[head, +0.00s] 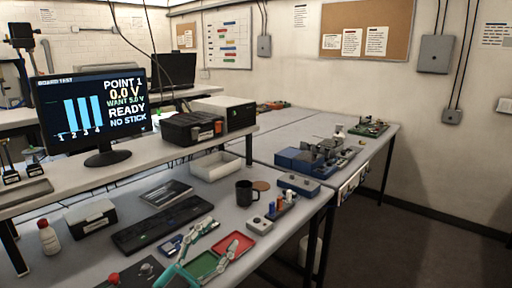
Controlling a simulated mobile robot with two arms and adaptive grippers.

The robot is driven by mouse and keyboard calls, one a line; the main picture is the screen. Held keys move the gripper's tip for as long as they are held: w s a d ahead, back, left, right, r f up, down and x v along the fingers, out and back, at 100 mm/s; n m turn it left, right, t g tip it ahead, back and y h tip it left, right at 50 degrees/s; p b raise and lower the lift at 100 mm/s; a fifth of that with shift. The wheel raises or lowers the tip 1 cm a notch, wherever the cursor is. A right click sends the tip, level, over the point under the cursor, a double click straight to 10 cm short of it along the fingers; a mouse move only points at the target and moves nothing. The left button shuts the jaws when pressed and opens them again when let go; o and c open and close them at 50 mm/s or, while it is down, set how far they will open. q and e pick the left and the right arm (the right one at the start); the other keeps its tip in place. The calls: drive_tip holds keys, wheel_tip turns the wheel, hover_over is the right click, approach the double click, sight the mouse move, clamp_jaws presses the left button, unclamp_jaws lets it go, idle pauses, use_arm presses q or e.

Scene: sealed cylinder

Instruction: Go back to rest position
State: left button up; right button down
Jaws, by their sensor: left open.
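My left gripper (206,260) is at the bottom middle of the head view, in teal and pale grey. It is open over the green tray (203,265), with its fingers apart and nothing seen between them. Part of its arm is cut off by the lower edge. My right gripper is not in view.
A red tray (233,245) lies beside the green one. A monitor (92,113) reading READY and NO STICK stands on the shelf. Open floor lies right.

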use_arm(q)
drive_tip(key=s+a+f+n+g+y, duration=0.2)
drive_tip(key=a+f+n+y, duration=0.55)
drive_tip(key=f, duration=0.25)
drive_tip(key=s+a+f+n+g+y, duration=0.1)
drive_tip(key=s+a+f+n+y, duration=0.2)
drive_tip(key=a+f+n+y, duration=0.45)
drive_tip(key=s+d+f+m+g, duration=0.1)
drive_tip(key=s+f+g, duration=0.5)
drive_tip(key=s, duration=0.4)
drive_tip(key=s+d+f+m+g, duration=0.1)
drive_tip(key=s+f+g, duration=0.4)
drive_tip(key=s+f, duration=0.45)
drive_tip(key=s+f+g, duration=0.1)
drive_tip(key=s+f, duration=0.1)
drive_tip(key=f, duration=1.2)
drive_tip(key=s+f+g, duration=0.1)
drive_tip(key=s+f, duration=0.1)
drive_tip(key=f, duration=1.1)
drive_tip(key=s+a+f, duration=0.2)
drive_tip(key=s+f, duration=1.3)
drive_tip(key=shift+s+a+g, duration=0.2)
drive_tip(key=shift+a+g, duration=0.15)
drive_tip(key=shift+g, duration=0.05)
